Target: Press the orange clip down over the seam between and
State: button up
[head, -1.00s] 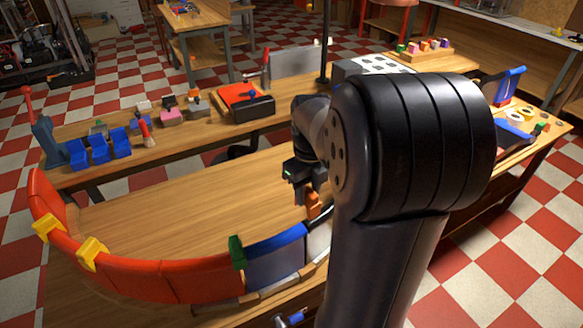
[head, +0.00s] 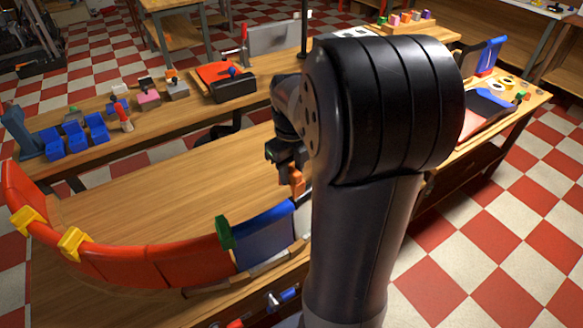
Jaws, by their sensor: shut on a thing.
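The orange clip (head: 297,181) is in my gripper (head: 289,166), which is shut on it at the right end of the blue segment. My arm hides part of the gripper and clip. The clip is just above or at the wall's top edge; I cannot tell whether it touches. The curved wall has red segments (head: 185,262), a blue segment (head: 265,236) and a pale segment (head: 303,215) mostly hidden by my arm. A green clip (head: 225,233) sits over the red-blue seam. Two yellow clips (head: 73,243) sit on the red segments at the left.
The wooden table (head: 150,205) inside the curve is bare. Behind it a bench holds blue bins (head: 74,137), a red-topped black box (head: 228,84) and small parts. At the right stands a side bench with rings and a blue part (head: 490,100).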

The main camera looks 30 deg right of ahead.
notch_tip(320, 180, down, 7)
jog(key=b, duration=0.4)
jog(key=shift+f, duration=0.15)
jog(key=shift+f+b, duration=0.2)
jog(key=shift+b, duration=0.2)
dwell(0.5)
jog(key=o, duration=1)
jog(key=shift+r, duration=0.1)
notch_tip(320, 180, up, 11)
jog(key=shift+f, duration=0.15)
